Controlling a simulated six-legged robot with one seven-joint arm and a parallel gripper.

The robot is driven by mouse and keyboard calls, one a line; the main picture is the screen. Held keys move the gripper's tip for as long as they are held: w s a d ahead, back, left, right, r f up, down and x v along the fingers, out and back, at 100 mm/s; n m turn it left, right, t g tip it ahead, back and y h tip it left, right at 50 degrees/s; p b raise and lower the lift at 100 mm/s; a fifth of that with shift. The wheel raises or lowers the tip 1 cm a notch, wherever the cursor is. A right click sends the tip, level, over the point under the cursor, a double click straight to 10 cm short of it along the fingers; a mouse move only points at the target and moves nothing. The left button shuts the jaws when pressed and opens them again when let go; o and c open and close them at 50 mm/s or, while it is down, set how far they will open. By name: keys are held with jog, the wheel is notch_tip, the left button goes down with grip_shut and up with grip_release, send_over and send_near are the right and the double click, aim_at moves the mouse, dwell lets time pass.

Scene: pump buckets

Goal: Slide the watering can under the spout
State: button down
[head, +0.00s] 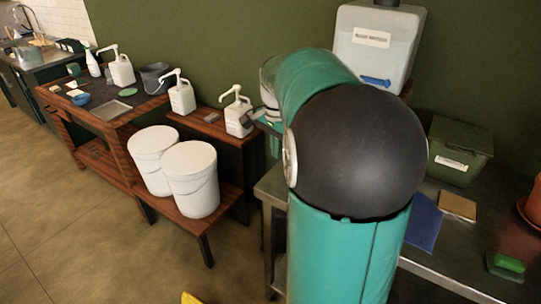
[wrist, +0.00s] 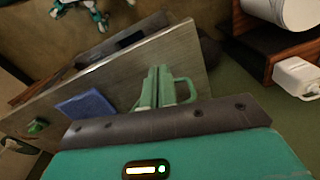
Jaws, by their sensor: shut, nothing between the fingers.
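My gripper (wrist: 157,80) shows its pale green fingers close together past a dark bar in the wrist view; nothing shows between them. A pale green loop (wrist: 183,90) stands just right of the fingers, over the metal bench. It may be the watering can's handle, but I cannot tell, nor whether the fingers touch it. In the head view my arm hides most of that area. A white tank (head: 384,48) with a label and a blue lever (head: 376,81) stands behind my arm. Its spout is not clearly visible.
The metal bench (head: 272,187) carries a blue sheet (head: 424,222), a green sponge (head: 509,263) and a brown block (head: 457,206). A green box (head: 459,151) stands at the back. White buckets (head: 191,178) and a pump bottle (head: 238,117) stand left on wooden stands.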

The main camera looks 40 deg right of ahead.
jog(key=d+f, duration=0.1)
jog(key=f, duration=0.3)
jog(key=d+f+m, duration=0.1)
jog(key=f, duration=0.3)
jog(key=d+f+m, duration=0.1)
jog(key=d+f, duration=0.1)
jog(key=f, duration=0.2)
jog(key=shift+s+d, duration=0.1)
jog(key=shift+s, duration=0.1)
jog(key=d, duration=0.3)
jog(key=shift+s+r, duration=0.1)
jog(key=shift+r, duration=0.1)
jog(key=shift+d, duration=0.55)
jog(key=d, duration=0.9)
jog(key=s+d, duration=0.1)
jog(key=d, duration=0.4)
jog(key=shift+d, duration=0.15)
jog(key=shift+s, duration=0.1)
